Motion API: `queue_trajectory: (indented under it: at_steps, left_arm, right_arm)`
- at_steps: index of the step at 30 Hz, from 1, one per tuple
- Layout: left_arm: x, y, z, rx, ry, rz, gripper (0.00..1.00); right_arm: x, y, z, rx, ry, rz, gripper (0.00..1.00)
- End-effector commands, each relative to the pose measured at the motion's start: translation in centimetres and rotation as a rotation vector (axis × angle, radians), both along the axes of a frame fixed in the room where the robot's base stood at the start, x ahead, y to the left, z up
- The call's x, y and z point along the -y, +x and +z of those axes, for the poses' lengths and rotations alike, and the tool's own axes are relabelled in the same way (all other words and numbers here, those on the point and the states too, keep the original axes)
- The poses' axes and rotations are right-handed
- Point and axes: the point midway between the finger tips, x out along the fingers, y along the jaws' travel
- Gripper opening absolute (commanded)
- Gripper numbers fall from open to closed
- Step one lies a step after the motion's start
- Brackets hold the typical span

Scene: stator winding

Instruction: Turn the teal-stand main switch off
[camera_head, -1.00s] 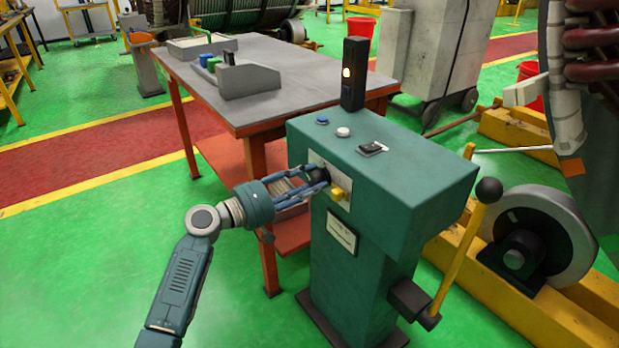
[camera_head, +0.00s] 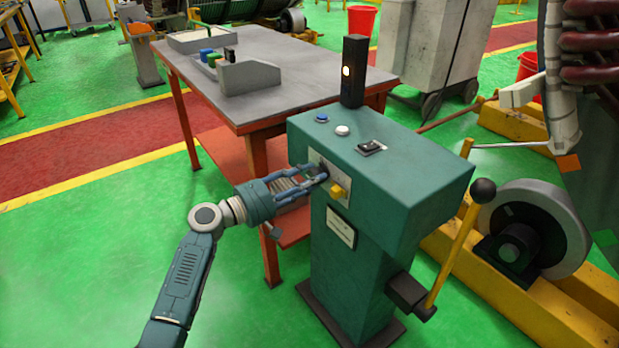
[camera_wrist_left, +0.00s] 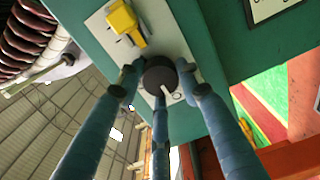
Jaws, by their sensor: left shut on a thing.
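The teal stand (camera_head: 375,190) stands in the middle of the head view. A light plate on its front face carries a yellow switch (camera_head: 338,191) and a black round knob, largely hidden by my fingers in the head view. In the left wrist view the black knob (camera_wrist_left: 159,76) shows between my fingertips, with the yellow switch (camera_wrist_left: 124,22) beside it. My left gripper (camera_head: 319,176) reaches in from the left and is shut on the black knob, its fingers around the knob's rim. My right gripper is not in view.
A grey-topped table (camera_head: 270,95) stands behind left. A yellow lever (camera_head: 455,245) sticks out at right.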

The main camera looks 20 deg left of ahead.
Motion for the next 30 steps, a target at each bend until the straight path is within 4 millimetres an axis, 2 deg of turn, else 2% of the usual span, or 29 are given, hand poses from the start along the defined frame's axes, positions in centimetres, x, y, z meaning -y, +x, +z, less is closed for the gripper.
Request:
queue_trajectory:
  at_steps: [10,11,13,23,26,30]
  left_arm:
    - [-0.5,0.2,0.3,0.004,-0.003,0.012,0.10]
    - [-0.5,0.2,0.3,0.004,-0.003,0.012,0.40]
    - [-0.4,0.2,0.2,0.003,-0.002,0.011,0.53]
    - [-0.3,-0.1,0.0,0.000,-0.001,0.005,0.55]
    - [-0.9,-0.7,0.0,0.001,0.001,0.006,0.55]
    - [-2.4,-2.7,-0.1,-0.002,0.001,0.007,0.55]
  right_arm:
    - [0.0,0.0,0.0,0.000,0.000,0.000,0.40]
    - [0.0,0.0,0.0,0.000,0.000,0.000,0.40]
    - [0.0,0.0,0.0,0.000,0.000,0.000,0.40]
    - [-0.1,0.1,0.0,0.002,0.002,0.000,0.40]
    - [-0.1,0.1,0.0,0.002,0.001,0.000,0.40]
    - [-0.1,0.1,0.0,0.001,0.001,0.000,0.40]
